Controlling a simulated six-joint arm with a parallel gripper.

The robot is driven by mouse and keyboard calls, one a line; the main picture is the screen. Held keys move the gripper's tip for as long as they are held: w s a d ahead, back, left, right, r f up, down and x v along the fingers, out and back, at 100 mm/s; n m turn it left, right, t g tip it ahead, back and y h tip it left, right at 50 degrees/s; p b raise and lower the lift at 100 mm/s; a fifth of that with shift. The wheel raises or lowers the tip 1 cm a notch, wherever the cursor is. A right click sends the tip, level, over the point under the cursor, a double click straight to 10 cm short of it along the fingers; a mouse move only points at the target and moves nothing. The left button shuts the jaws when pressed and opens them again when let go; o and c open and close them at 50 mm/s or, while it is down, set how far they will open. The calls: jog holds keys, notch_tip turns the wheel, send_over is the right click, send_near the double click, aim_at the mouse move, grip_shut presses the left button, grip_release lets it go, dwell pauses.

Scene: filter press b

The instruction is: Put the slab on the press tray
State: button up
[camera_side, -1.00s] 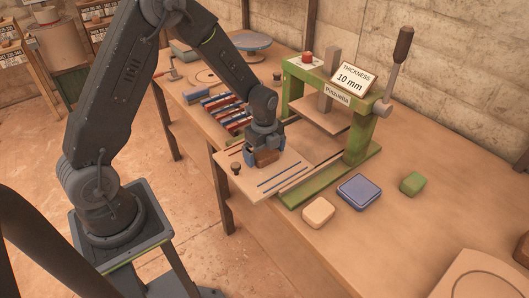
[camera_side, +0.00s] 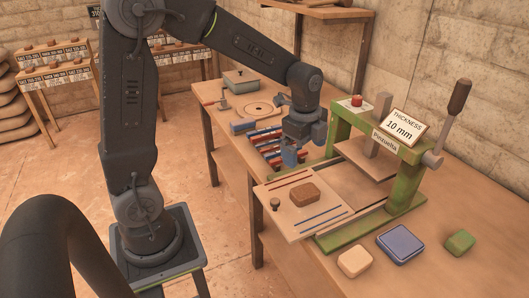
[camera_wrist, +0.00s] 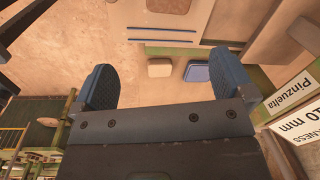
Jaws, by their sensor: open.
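The slab, a brown rounded block (camera_side: 305,195), lies flat on the light press tray (camera_side: 278,188). It sits between the red strips and the blue strips. The tray is slid out from the green press (camera_side: 405,185) toward the arm. My gripper (camera_side: 303,149) is open and empty, above and behind the slab, apart from it. In the wrist view the open fingers of my gripper (camera_wrist: 165,62) have nothing held between them. Part of the slab (camera_wrist: 168,5) shows at the top edge there, on the tray (camera_wrist: 205,20) with its blue strips.
Beige (camera_side: 355,261), blue (camera_side: 400,244) and green (camera_side: 459,242) blocks lie in front of the press. The press has a tall lever (camera_side: 458,100) and a "10 mm" sign (camera_side: 402,125). Red and blue strips (camera_side: 268,145) lie behind the tray. A lidded box (camera_side: 240,80) stands farther back.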

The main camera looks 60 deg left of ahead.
jog(key=s+d+r+n+t, duration=0.2)
jog(key=s+r+n, duration=0.2)
jog(key=s+n, duration=0.3)
jog(key=s+d+r+n+t, duration=0.2)
jog(key=s+d+r+n, duration=0.1)
jog(key=s+n, duration=0.4)
jog(key=s+r, duration=0.1)
jog(key=s, duration=0.2)
jog(key=shift+s+n+t, duration=0.2)
jog(key=shift+n+t, duration=0.1)
